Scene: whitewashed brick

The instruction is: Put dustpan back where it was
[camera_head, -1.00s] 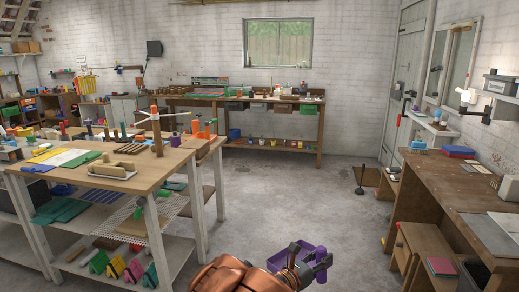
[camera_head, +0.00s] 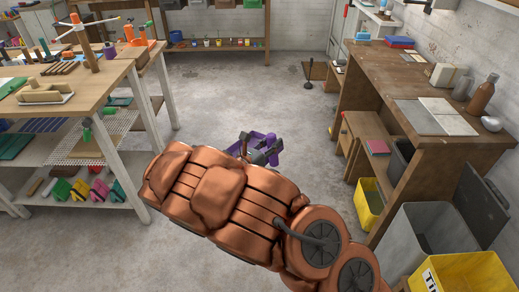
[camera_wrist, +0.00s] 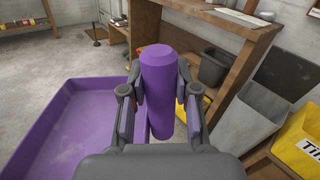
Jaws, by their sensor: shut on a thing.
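The purple dustpan fills much of the wrist view, with its wide pan (camera_wrist: 75,125) at the left and its thick handle (camera_wrist: 158,85) upright between the fingers. My gripper (camera_wrist: 160,100) is shut on the handle. In the head view the dustpan (camera_head: 268,142) shows only in part beyond my copper-coloured arm, held out over the open floor. My gripper (camera_head: 258,155) is mostly hidden there by the arm. The place where the dustpan was before cannot be told from these frames.
A wooden workbench (camera_head: 400,75) stands at the right, with a yellow bin (camera_head: 370,208), a grey bin (camera_head: 430,235) and another yellow bin (camera_head: 465,275) near it. A shelved table (camera_head: 110,75) stands at the left. The concrete floor (camera_head: 225,85) between is clear.

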